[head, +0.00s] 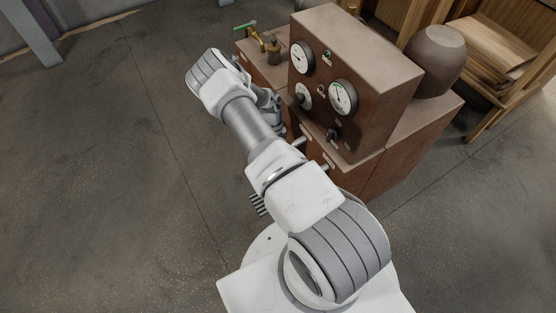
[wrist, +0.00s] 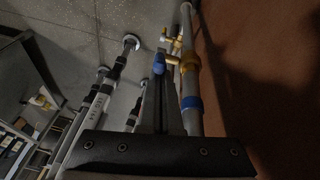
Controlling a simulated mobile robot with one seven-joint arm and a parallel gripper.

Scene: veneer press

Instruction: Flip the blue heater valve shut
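The blue heater valve handle (wrist: 159,63) shows in the wrist view as a small blue knob on a brass fitting (wrist: 173,61). The fitting joins a grey vertical pipe with a blue band (wrist: 191,104). My gripper (wrist: 160,80) points up the picture toward the blue handle, its two fingers close together with only a thin dark line between them. The fingertips are just below the handle in the picture; I cannot tell if they touch it.
The brown press cabinet (head: 386,160) carries a gauge box (head: 372,62). A green-handled brass valve (head: 247,28) stands behind it. Open floor (head: 90,160) lies left.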

